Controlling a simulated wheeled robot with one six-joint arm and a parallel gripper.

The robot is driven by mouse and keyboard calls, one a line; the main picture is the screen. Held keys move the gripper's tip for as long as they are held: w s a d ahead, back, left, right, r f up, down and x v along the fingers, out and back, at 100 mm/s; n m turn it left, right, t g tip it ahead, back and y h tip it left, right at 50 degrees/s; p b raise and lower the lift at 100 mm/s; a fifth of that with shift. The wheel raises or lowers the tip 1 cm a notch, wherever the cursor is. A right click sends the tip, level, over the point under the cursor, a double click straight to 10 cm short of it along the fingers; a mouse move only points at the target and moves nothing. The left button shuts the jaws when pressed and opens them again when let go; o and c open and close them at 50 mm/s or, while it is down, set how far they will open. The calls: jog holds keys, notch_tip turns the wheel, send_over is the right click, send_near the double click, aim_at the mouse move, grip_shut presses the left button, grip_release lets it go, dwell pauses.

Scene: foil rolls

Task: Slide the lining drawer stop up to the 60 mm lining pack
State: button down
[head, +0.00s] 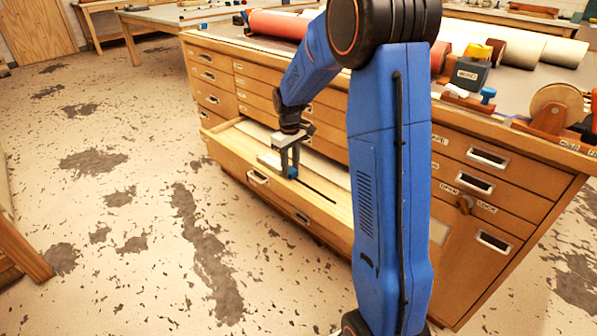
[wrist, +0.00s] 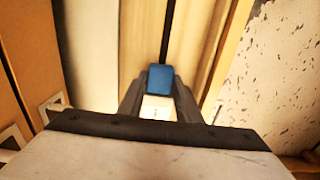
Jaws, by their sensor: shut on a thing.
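The lining drawer (head: 318,208) is pulled out from the cabinet, and a dark slot runs along its floor. My gripper (head: 287,174) reaches down into it and is shut on a small blue block, the drawer stop (wrist: 160,79). The stop sits over the slot, between the two fingertips in the wrist view (wrist: 160,92). No 60 mm marking is readable.
The wooden cabinet (head: 215,98) has several shut drawers behind the open one. Foil rolls (head: 279,24) and small tools lie on its top. The worn floor (head: 130,215) in front of the drawer is clear. My blue arm hides the drawer's right end.

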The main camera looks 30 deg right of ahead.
aim_at(290, 170)
jog(key=shift+w, duration=0.15)
jog(key=c, duration=1.3)
grip_release()
notch_tip(290, 170, up, 18)
jog(key=shift+f, duration=0.25)
jog(key=s+a+r+m+t, duration=0.1)
jog(key=s+a+r, duration=0.1)
jog(key=s, duration=0.7)
jog(key=s+a+r+m+t, duration=0.1)
jog(key=s+a+r, duration=0.1)
jog(key=s, duration=0.8)
jog(key=s+a+f+t, duration=0.1)
jog(key=s+f, duration=0.1)
jog(key=s, duration=0.4)
jog(key=s+a+f+m+t, duration=0.1)
jog(key=s+f, duration=0.1)
jog(key=s, duration=0.4)
jog(key=s+a+f+m, duration=0.1)
jog(key=s+f, duration=0.1)
jog(key=s, duration=0.5)
jog(key=shift+f+t, duration=0.15)
jog(key=shift+t, duration=0.25)
